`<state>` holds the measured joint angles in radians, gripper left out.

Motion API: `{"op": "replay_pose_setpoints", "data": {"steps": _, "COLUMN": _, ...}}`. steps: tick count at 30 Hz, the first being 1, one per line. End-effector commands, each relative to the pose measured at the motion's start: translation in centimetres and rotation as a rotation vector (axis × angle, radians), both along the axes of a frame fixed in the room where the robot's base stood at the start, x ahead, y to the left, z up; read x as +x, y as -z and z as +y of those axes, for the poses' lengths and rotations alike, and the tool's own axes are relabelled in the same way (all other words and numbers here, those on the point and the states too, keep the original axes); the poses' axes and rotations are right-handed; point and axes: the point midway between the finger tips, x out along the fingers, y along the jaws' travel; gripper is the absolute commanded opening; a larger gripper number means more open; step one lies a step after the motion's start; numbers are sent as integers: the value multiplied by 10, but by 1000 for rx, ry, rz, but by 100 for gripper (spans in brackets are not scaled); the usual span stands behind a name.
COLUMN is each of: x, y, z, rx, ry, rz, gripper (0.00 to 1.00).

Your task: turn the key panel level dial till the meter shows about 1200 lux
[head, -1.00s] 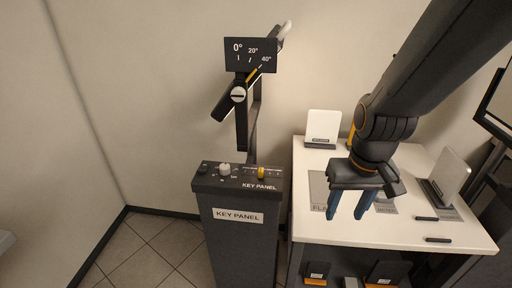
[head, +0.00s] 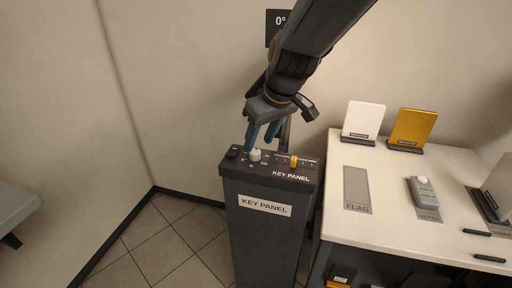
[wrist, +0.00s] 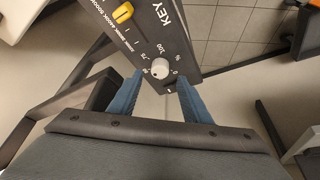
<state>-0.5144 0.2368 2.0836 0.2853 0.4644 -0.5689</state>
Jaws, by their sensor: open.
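The key panel (head: 268,205) is a dark pedestal with a labelled top. Its white level dial (head: 255,155) sits on the left part of the top, and also shows in the wrist view (wrist: 160,68) with a number scale around it. A yellow slider knob (head: 294,161) is to its right. My gripper (head: 261,142) is open with blue fingers, just above and behind the dial. In the wrist view the fingertips (wrist: 160,76) lie either side of the dial; contact cannot be told. The light meter (head: 423,191) lies on the white table; its reading is too small to read.
A white table (head: 390,215) stands to the right, with a grey FLAG mat (head: 356,189), a white card (head: 362,119) and a yellow card (head: 411,127) on it. A tilt scale (head: 279,25) is behind my arm. Floor left of the pedestal is clear.

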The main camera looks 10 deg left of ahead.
Motion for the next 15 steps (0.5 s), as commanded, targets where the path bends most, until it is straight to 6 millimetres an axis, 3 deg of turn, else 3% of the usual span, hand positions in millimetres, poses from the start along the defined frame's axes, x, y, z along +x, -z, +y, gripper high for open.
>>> {"op": "replay_pose_setpoints", "data": {"steps": 7, "x": 8, "y": 29, "z": 9, "rx": -1, "ry": 1, "rz": 2, "gripper": 44}}
{"op": "replay_pose_setpoints", "data": {"steps": 15, "x": 10, "y": 38, "z": 11, "rx": 0, "ry": 2, "rz": 0, "gripper": 44}}
